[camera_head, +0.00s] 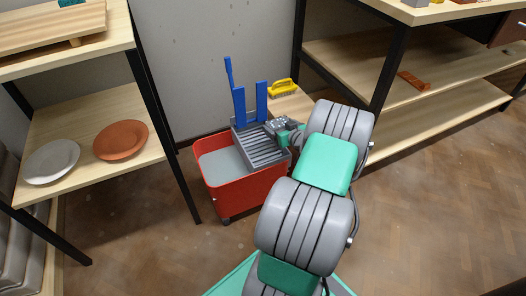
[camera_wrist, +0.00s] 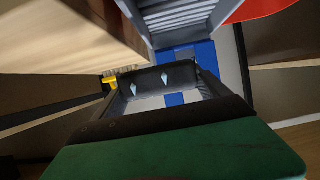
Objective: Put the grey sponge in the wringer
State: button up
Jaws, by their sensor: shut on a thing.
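The wringer (camera_head: 262,148) is a grey slatted tray with blue uprights and a blue lever, set on the red bucket (camera_head: 250,192). Its slats (camera_wrist: 178,16) also show at the top of the wrist view. My gripper (camera_head: 278,127) is over the wringer's right side, near the blue uprights. In the wrist view it appears shut on a dark grey block, which I take for the grey sponge (camera_wrist: 148,80). In the head view the sponge is too small and covered to make out clearly. I cannot tell whether it touches the wringer.
A yellow brush (camera_head: 283,88) lies on a low wooden surface behind the bucket. A shelf at left holds a white plate (camera_head: 52,160) and an orange plate (camera_head: 120,139). A shelf unit at right bears an orange-brown item (camera_head: 413,81). The floor at front right is clear.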

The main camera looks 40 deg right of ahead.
jog(key=b, duration=0.2)
send_over(263, 151)
jog(key=f, duration=0.5)
jog(key=shift+s+d+f, duration=0.2)
jog(key=shift+d+f, duration=0.15)
jog(key=shift+f, duration=0.05)
jog(key=shift+w+a+f+b, duration=0.1)
jog(key=shift+a+f+b, duration=0.05)
jog(key=shift+f+b, duration=0.65)
jog(key=shift+w+a+f+b, duration=0.1)
jog(key=shift+f+b, duration=0.35)
jog(key=shift+f, duration=0.6)
jog(key=shift+f, duration=0.2)
jog(key=o, duration=1.3)
